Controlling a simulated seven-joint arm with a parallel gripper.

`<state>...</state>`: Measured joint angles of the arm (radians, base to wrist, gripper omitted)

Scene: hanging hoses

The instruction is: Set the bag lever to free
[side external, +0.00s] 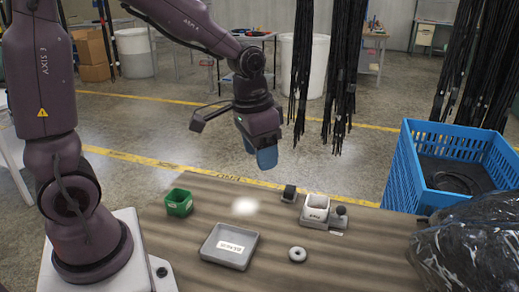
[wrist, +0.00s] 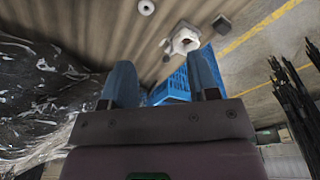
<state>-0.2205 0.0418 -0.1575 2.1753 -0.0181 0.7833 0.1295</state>
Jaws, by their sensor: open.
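A small white box (side external: 315,206) with a label stands on the brown table. A dark round knob (side external: 340,210) sits against its right side, with a small tag below it; this may be the lever, but its setting cannot be read. The white box also shows in the wrist view (wrist: 184,41). A shiny black plastic bag (side external: 465,245) lies at the right; it fills the left of the wrist view (wrist: 45,95). My gripper (side external: 264,160) is in the air above the table's far edge, left of the white box. In the wrist view its blue fingers are apart, with nothing between them.
A small dark block (side external: 289,193), a pale ring (side external: 298,254), a grey labelled tray (side external: 230,247) and a green box (side external: 179,203) stand on the table. A blue crate (side external: 405,180) stands at the right. Black hoses (side external: 345,75) hang behind my gripper.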

